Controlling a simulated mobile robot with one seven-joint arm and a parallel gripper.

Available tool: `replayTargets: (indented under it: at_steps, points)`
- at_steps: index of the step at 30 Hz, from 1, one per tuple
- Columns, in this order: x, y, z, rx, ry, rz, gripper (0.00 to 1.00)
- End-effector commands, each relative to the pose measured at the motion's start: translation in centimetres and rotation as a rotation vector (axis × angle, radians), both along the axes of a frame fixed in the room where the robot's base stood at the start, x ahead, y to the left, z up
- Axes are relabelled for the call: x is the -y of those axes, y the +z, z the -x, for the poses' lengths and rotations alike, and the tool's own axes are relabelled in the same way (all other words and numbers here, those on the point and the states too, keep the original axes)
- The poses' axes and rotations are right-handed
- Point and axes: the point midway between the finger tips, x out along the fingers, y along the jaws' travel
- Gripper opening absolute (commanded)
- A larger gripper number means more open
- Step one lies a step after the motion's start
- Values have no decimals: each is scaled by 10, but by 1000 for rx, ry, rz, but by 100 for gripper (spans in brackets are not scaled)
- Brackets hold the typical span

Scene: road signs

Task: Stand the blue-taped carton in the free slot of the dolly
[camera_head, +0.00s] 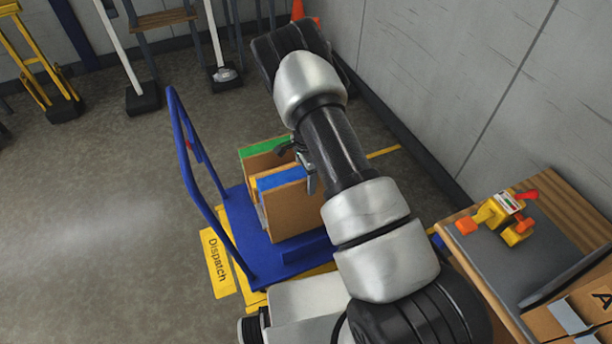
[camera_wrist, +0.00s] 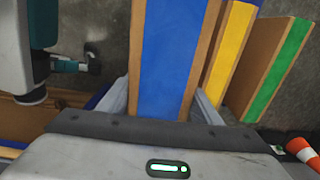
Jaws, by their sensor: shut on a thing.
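The blue-taped carton (camera_head: 298,208) is brown with blue tape along its top edge. It is upright at the near end of the blue dolly (camera_head: 237,213). My gripper (camera_head: 309,172) is shut on it from above; in the wrist view the blue tape (camera_wrist: 172,55) runs between the two fingers. A yellow-taped carton (camera_wrist: 228,60) stands close beside it, and a green-taped carton (camera_wrist: 280,70) stands beyond that. In the head view the green-taped carton (camera_head: 264,147) is behind, and the yellow one is mostly hidden. I cannot tell whether the held carton's base touches the deck.
The dolly's blue handle frame (camera_head: 190,180) rises on the left, by a yellow "Dispatch" floor plate (camera_head: 216,262). A workbench (camera_head: 565,215) with a tape dispenser (camera_head: 497,213) and a box is at right. A wall stands behind my arm.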

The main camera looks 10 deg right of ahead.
Motion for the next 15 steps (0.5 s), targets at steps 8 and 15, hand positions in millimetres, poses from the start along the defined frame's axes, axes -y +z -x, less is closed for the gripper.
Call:
replayTargets:
  at_steps: [8, 15]
  points:
    - [0, -35, -1, 2, 1, 0, 0]
    - [0, -62, -1, 2, 2, 1, 0]
